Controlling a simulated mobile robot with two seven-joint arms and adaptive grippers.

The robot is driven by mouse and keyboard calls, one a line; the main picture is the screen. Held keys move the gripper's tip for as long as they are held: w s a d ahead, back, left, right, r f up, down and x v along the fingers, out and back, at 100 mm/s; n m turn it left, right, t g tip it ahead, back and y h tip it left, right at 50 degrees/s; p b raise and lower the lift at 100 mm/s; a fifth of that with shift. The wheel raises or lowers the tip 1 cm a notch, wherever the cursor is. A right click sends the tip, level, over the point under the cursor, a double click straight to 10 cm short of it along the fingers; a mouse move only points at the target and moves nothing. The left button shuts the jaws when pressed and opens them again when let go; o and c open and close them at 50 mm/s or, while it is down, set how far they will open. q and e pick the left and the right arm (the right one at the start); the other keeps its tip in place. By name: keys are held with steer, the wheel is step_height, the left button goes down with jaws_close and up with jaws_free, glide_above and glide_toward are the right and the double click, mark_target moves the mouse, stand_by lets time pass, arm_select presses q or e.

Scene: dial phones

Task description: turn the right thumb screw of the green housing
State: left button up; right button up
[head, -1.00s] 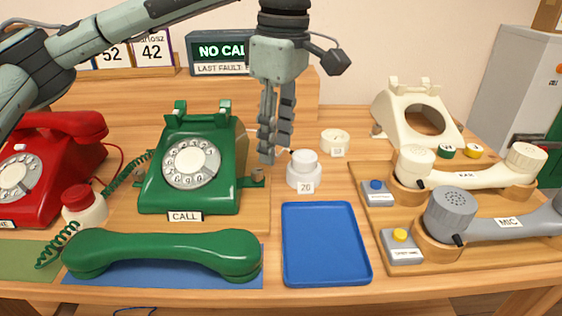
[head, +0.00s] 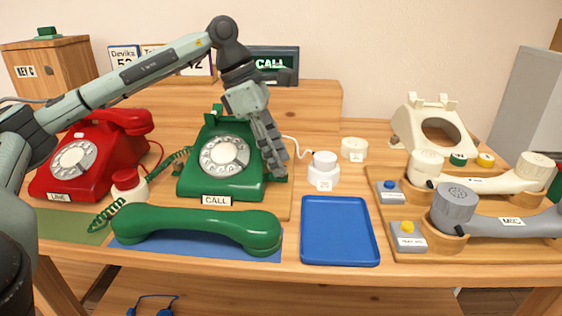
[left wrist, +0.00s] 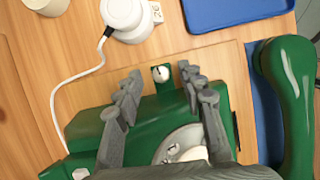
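The green housing (head: 236,187) is a dial phone body labelled CALL, left of centre in the head view. Its right thumb screw (left wrist: 162,74) shows in the left wrist view as a small pale, slotted head on a green tab. My left gripper (head: 276,166) points down at the right side of the housing, and its fingers hide the screw in the head view. In the left wrist view my left gripper (left wrist: 160,78) is open, with one finger on each side of the screw and a gap to both. My right gripper is not in view.
The green handset (head: 200,230) lies in front of the housing. A blue tray (head: 340,231) and a white round fitting (head: 323,173) with a cable are to the right. A red phone (head: 95,160) stands to the left. The blue tray is empty.

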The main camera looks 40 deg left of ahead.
arm_select(q)
steer(key=shift+w+d+f, duration=0.15)
steer(key=shift+d+f, duration=0.05)
steer(key=shift+f, duration=0.35)
jaws_close()
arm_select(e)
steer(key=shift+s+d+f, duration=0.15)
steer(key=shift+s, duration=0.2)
